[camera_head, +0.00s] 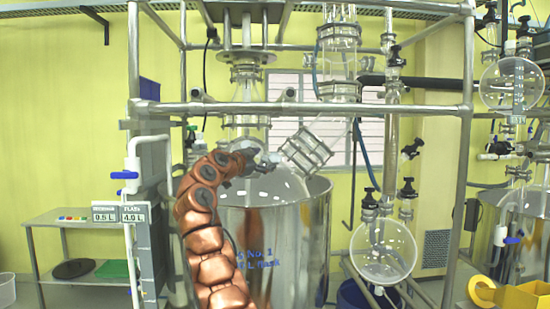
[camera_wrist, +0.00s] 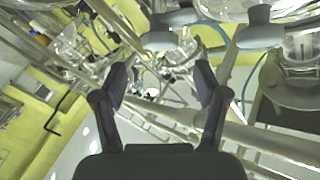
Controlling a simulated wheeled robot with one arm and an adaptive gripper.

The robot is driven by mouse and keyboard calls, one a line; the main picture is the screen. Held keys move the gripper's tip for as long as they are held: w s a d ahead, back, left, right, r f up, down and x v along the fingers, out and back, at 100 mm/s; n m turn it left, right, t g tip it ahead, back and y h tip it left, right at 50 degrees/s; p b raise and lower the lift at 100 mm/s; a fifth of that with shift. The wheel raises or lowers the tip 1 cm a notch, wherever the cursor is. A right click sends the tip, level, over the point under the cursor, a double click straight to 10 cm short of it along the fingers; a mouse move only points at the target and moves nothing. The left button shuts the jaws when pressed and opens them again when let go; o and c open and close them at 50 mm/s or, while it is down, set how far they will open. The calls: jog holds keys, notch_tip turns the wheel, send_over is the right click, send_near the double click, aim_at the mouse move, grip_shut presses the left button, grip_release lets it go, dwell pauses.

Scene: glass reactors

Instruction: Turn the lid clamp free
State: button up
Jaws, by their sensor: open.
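A large steel reactor vessel (camera_head: 300,240) stands inside the pipe frame. Its domed glass lid (camera_head: 290,184) shows behind and to the right of my gripper (camera_head: 262,156). My gripper is at the left part of the lid, below a flanged glass neck (camera_head: 245,120). In the wrist view, my gripper (camera_wrist: 161,84) has its two dark fingers spread apart with nothing seen held between them. Small bright metal and glass fittings (camera_wrist: 150,92) show beyond the fingers. I cannot tell which of them is the lid clamp, nor whether my gripper touches it.
Steel frame bars (camera_head: 300,108) cross above the vessel. A slanted glass joint (camera_head: 308,150) lies right of my gripper. A round glass flask (camera_head: 383,250) hangs at the right. A white pipe with a blue handle (camera_head: 125,175) stands at the left, near a side table (camera_head: 70,222).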

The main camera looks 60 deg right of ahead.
aim_at(274, 158)
jog(key=d+p, duration=0.4)
jog(key=d, duration=0.2)
jog(key=shift+d+r, duration=0.1)
jog(key=shift+r, duration=0.1)
jog(key=shift+d+f+p, duration=0.2)
jog(key=shift+d+p, duration=0.1)
jog(key=shift+d, duration=0.2)
jog(key=c, duration=1.2)
